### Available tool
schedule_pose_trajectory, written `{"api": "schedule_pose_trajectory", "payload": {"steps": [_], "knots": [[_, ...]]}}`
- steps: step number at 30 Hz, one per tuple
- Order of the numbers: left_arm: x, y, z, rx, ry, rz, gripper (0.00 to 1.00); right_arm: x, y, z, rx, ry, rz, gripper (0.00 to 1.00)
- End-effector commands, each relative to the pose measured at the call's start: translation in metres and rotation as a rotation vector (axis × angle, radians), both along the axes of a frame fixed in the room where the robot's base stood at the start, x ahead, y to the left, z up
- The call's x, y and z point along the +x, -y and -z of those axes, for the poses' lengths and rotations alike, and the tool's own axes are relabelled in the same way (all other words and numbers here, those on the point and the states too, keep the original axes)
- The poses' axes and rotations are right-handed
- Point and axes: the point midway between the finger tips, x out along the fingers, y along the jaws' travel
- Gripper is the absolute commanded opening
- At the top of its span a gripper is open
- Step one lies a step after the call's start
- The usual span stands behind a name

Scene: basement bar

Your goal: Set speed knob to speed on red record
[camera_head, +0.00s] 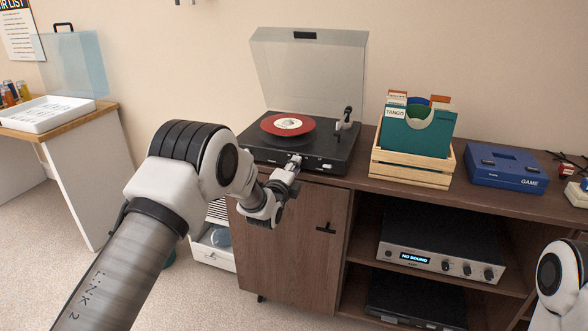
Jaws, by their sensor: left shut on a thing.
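The red record (270,126) with a pale centre label lies on the black turntable (258,153) on the wooden cabinet; the label's print is too small to read. My left gripper (295,163) is at the turntable's front edge, just below the record. It is shut on the speed knob, which its fingers hide, so the knob's setting cannot be read. The tonearm (346,117) is at the right of the platter, off the record. Only a link of my right arm shows at the lower right; its gripper is out of view.
The turntable's clear lid (310,75) stands open. A wooden crate (400,177) of record sleeves and a blue game box (507,168) stand to the right. An amplifier (442,256) reading "NO SOUND" is on the shelf below. A side table with a white tray (46,113) is at left.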

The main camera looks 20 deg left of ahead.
Motion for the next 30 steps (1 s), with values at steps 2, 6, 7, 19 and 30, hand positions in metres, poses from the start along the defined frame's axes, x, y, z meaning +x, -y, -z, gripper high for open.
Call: {"api": "schedule_pose_trajectory", "payload": {"steps": [2,6,7,19,30], "knots": [[-0.0003,0.0001,0.0014,0.025,-0.001,0.0,0.0,0.0,0.0,0.0009,0.0,0.0,0.0,0.4],[-0.0003,0.0,0.0012,0.056,0.0,0.001,0.0,0.0,0.0,0.0012,0.0,0.0,0.0,0.4],[-0.0003,0.0,0.0012,0.06,0.0,0.0,0.0,0.0,0.0,0.0013,0.0,0.0,0.0,0.4],[-0.0003,0.0002,0.0011,0.068,0.0,0.001,0.0,0.0,0.0,0.0013,0.0,0.0,0.0,0.4],[-0.0002,0.0,0.0004,0.067,0.001,0.0,0.5,0.0,0.0,0.0012,0.0,0.0,0.0,0.4]]}}
